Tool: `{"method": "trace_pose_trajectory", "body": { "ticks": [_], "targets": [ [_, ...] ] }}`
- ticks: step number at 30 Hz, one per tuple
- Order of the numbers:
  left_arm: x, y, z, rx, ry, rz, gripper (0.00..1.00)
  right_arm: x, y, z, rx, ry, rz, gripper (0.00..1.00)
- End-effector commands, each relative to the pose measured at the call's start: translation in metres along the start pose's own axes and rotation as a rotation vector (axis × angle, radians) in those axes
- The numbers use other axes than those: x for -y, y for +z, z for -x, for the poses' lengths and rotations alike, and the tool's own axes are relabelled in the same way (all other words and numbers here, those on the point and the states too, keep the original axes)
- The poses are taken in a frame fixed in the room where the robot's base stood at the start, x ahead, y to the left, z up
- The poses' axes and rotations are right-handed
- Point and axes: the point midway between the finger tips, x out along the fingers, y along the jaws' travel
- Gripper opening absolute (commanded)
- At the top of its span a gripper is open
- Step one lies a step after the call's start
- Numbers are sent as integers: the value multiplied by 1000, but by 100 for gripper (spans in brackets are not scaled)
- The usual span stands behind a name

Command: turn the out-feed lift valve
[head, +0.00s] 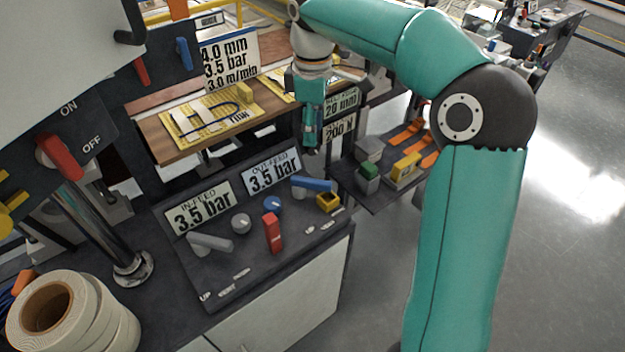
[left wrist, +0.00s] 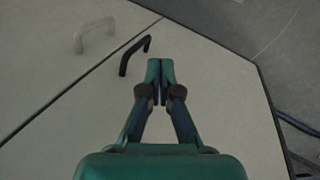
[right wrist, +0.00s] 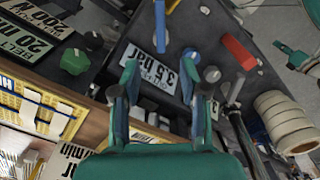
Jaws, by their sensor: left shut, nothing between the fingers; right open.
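A blue lever (head: 312,185) lies on the dark sloped panel (head: 205,275), just right of the OUT-FEED 3.5 bar plate (head: 271,170). I take it for the out-feed lift valve; its label is too small to read. In the right wrist view the blue lever (right wrist: 160,25) stands beyond the fingertips. My right gripper (head: 310,145) is open and empty above and behind the panel, apart from the lever. In the right wrist view the OUT-FEED plate shows between its fingers (right wrist: 170,76). My left gripper (left wrist: 160,70) is shut and empty, in front of pale cabinet doors.
Close by on the panel are a blue knob (head: 272,204), a red lever (head: 272,232), a grey lever (head: 210,243) and a yellow block (head: 328,201). A green knob (head: 369,171) stands right of the panel. Tape rolls (head: 75,312) sit at front left.

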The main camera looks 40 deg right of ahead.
Motion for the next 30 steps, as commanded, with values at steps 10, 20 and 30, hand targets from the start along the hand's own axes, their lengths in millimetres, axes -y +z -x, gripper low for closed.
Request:
{"method": "trace_pose_trajectory", "body": {
  "ticks": [10,20,30],
  "targets": [
    [2,0,-6,0,0,0,0,0,4,-72,4,-5,-6,44],
    [2,0,-6,0,0,0,0,0,4,-132,3,-3,-6,44],
    [2,0,-6,0,0,0,0,-1,3,-152,1,-1,-7,44]
  ]
}}
